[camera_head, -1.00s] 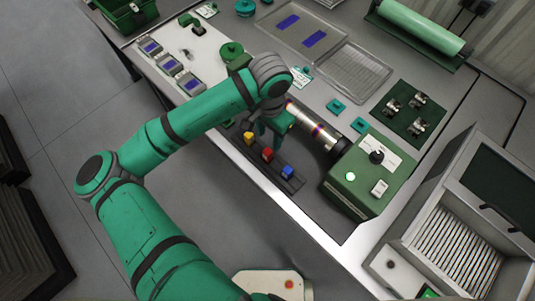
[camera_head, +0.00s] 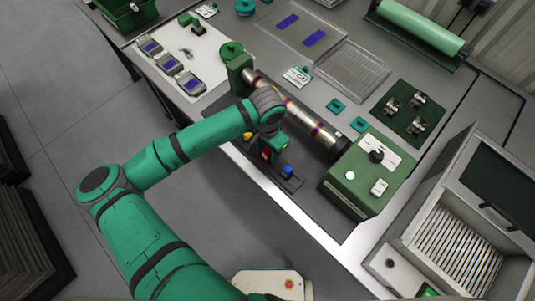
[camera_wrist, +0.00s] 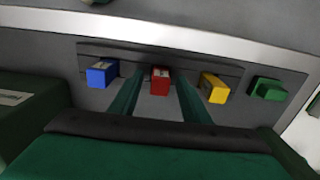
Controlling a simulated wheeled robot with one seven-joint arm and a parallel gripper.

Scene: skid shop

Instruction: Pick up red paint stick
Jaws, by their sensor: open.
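The red paint stick (camera_wrist: 160,81) stands in a dark holder (camera_wrist: 232,66) between a blue stick (camera_wrist: 102,73) and a yellow stick (camera_wrist: 214,88) in the wrist view. My gripper (camera_wrist: 156,92) is open, with one finger on each side of the red stick's near end. I cannot tell whether the fingers touch it. In the head view my gripper (camera_head: 271,150) is over the holder and hides most of the red stick (camera_head: 265,155). The blue stick (camera_head: 287,171) shows to its right.
A green stick (camera_wrist: 268,89) sits at the holder's end in the wrist view. A metal cylinder (camera_head: 300,117) lies behind the holder, beside a green control box (camera_head: 365,172). A tray (camera_head: 352,71) and dark panel (camera_head: 409,114) lie farther back.

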